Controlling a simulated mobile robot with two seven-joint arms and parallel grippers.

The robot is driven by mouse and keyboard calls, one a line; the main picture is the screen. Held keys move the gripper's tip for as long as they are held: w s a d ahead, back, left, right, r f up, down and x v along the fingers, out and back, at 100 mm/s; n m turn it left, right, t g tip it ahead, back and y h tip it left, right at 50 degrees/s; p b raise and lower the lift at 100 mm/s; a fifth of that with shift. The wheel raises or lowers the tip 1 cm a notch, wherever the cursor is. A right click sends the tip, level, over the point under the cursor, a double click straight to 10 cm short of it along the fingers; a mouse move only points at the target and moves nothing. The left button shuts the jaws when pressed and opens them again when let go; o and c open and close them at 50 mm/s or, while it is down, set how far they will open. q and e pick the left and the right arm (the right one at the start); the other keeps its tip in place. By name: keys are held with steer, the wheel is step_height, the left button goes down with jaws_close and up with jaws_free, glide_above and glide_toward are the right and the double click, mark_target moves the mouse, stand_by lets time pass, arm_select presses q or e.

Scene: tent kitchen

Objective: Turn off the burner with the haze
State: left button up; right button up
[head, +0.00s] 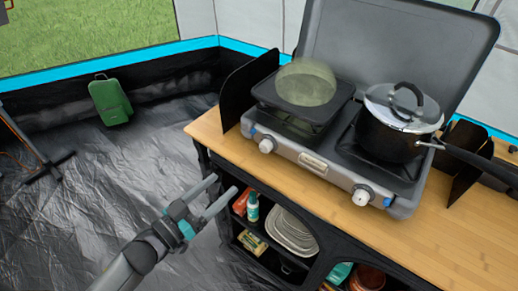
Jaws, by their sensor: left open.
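A grey two-burner camping stove (315,163) stands on the wooden counter with its lid raised. A pale greenish haze (306,82) hangs over the left burner (296,110), which has a dark flat plate on it. The left knob (267,145) is white and sits on the stove's front below that burner. The right knob (361,196) is on the front below the right burner, where a black pot (389,135) with a glass lid stands. My left gripper (221,192) is open and empty, in front of the counter, below and left of the left knob, apart from it. My right gripper is not in view.
The counter (440,245) has bare room in front of the stove. Dark windscreen panels (246,85) stand at the stove's sides. Open shelves below hold plates (291,232), bottles and boxes.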

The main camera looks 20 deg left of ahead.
mark_target(263, 149)
arm_select(q)
steer(key=b+x, duration=0.1)
steer(key=x, duration=1.2)
steer(key=shift+w+d+b, duration=0.15)
steer(key=shift+w+b, duration=0.1)
steer(key=shift+b, duration=0.05)
steer(key=shift+w+d, duration=0.25)
steer(key=shift+w, duration=0.4)
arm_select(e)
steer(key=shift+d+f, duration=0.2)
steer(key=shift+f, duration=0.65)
arm_select(q)
jaws_close()
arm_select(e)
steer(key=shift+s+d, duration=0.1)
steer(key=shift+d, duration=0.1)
